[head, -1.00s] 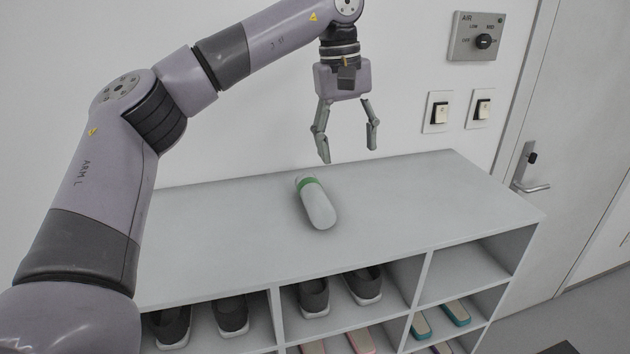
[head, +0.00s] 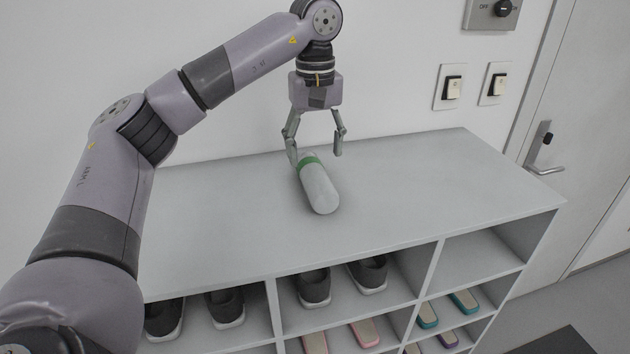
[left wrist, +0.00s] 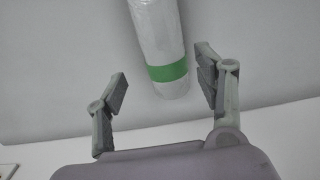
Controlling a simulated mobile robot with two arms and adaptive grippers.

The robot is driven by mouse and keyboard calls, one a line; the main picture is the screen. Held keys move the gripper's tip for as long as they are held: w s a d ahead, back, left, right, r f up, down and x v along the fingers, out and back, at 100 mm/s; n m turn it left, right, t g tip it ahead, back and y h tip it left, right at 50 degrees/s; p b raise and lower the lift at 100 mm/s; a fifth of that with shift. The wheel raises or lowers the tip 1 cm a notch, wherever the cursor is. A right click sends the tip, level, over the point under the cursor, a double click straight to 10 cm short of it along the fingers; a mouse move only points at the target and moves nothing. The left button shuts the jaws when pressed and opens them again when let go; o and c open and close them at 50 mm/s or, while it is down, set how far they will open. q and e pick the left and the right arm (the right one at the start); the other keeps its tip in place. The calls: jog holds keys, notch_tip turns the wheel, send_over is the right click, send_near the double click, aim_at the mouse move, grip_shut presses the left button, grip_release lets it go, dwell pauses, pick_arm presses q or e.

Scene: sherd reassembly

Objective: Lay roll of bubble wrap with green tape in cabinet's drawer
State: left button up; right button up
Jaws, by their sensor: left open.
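The roll of bubble wrap (head: 320,190) lies on top of the white shoe cabinet, a green tape band near its far end. In the left wrist view the roll (left wrist: 156,35) runs up out of the picture, its taped end near the jaws. My left gripper (head: 316,158) is open, pointing down above the roll's far end. In the left wrist view its fingers (left wrist: 164,86) stand apart with nothing held between them; the right finger is closer to the roll. No drawer is visible. My right gripper is not in view.
The cabinet top (head: 420,190) is otherwise clear. Its open cubbies hold dark shoes (head: 314,287) and coloured slippers (head: 463,300). A wall with switches (head: 452,87) stands behind, and a door with a handle (head: 541,150) is at right.

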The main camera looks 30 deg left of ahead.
aim_at(312, 164)
pick_arm(q)
jog(key=shift+s+d+f, duration=0.1)
jog(key=shift+s+f, duration=0.05)
jog(key=shift+s, duration=0.05)
jog(key=f, duration=0.1)
jog(key=f+p, duration=0.1)
jog(key=f, duration=0.1)
jog(key=f+p, duration=0.1)
jog(key=f, duration=0.1)
jog(key=shift+s+a, duration=0.15)
jog(key=shift+a, duration=0.15)
jog(key=shift+d, duration=0.15)
jog(key=shift+c, duration=0.5)
jog(key=c, duration=1.1)
